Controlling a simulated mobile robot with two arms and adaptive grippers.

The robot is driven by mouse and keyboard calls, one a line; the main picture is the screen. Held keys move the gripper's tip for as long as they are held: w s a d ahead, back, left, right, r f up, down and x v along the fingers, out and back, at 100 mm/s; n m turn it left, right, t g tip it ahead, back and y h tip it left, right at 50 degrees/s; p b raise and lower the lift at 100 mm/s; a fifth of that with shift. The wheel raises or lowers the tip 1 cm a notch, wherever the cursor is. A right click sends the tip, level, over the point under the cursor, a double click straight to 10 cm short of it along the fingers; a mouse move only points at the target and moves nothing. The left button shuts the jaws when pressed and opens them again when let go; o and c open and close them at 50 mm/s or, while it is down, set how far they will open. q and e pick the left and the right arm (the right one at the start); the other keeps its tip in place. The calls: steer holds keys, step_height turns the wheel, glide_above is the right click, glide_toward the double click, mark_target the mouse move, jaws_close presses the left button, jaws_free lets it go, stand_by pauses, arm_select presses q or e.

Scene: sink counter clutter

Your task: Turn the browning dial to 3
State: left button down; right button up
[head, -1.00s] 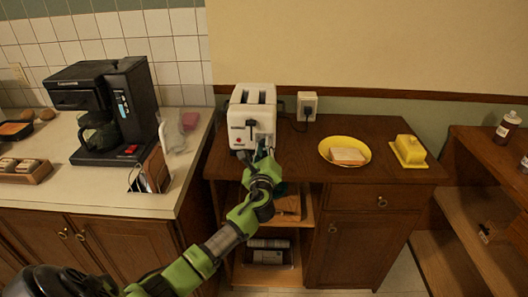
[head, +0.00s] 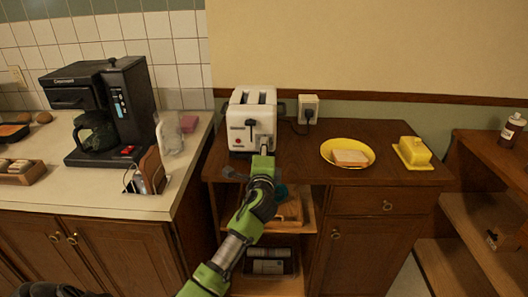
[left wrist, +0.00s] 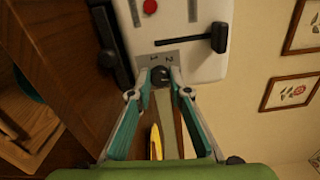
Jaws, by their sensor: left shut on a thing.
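The white toaster (head: 240,139) stands on the brown wooden cabinet, its front toward me. The dark round browning dial (left wrist: 160,77) shows in the left wrist view, on a grey plate with the digits 1 and 2 legible. My left gripper (left wrist: 160,84) is shut on the dial, one fingertip at each side. In the head view my left gripper (head: 264,151) is at the toaster's front and hides the dial. The dial's pointer cannot be made out. My right gripper is not in view.
The toaster's black lever (left wrist: 219,38) and red button (left wrist: 150,6) are near the dial. A yellow plate with bread (head: 348,157) and a yellow butter dish (head: 414,151) are to the right. A coffee maker (head: 133,105) stands left. Open shelves lie below.

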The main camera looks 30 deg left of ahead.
arm_select(q)
steer(key=shift+f+n, duration=0.1)
steer(key=shift+n, duration=0.5)
steer(key=c, duration=1.9)
jaws_free()
steer(key=v, duration=1.2)
steer(key=shift+s, duration=0.1)
